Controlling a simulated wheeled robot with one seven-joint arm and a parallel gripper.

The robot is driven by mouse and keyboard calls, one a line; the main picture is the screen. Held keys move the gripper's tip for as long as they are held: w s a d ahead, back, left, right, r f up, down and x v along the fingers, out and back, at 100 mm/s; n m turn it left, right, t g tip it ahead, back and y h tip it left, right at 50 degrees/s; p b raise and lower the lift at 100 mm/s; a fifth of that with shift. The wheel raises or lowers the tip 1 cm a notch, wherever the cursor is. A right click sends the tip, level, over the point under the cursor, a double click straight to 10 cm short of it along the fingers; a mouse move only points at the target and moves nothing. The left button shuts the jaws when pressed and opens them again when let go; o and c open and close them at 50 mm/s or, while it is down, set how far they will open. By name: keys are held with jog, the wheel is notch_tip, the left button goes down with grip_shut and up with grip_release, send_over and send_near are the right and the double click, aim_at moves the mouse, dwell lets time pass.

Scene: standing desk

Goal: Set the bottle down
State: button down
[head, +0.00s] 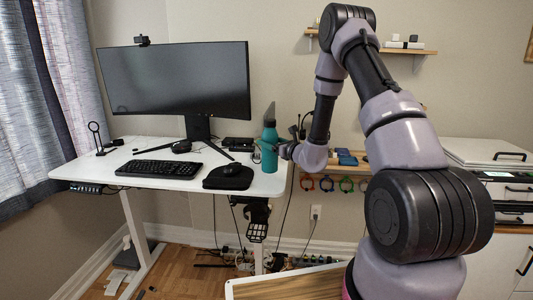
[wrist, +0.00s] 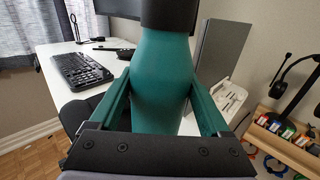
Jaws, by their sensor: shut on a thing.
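The teal bottle (head: 269,150) is upright at the right end of the white desk (head: 130,178) in the head view. Its base appears at the level of the desk top, but I cannot tell whether it touches. My gripper (head: 281,150) reaches in from the right and is shut on the bottle. In the wrist view the bottle (wrist: 160,70) fills the middle, between the two fingers of my gripper (wrist: 161,88). Its dark upper part shows at the top edge, and its base is hidden.
A wooden shelf with hooks (wrist: 285,144) is to the right.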

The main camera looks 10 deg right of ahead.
aim_at(270, 152)
jog(key=shift+f, duration=2.15)
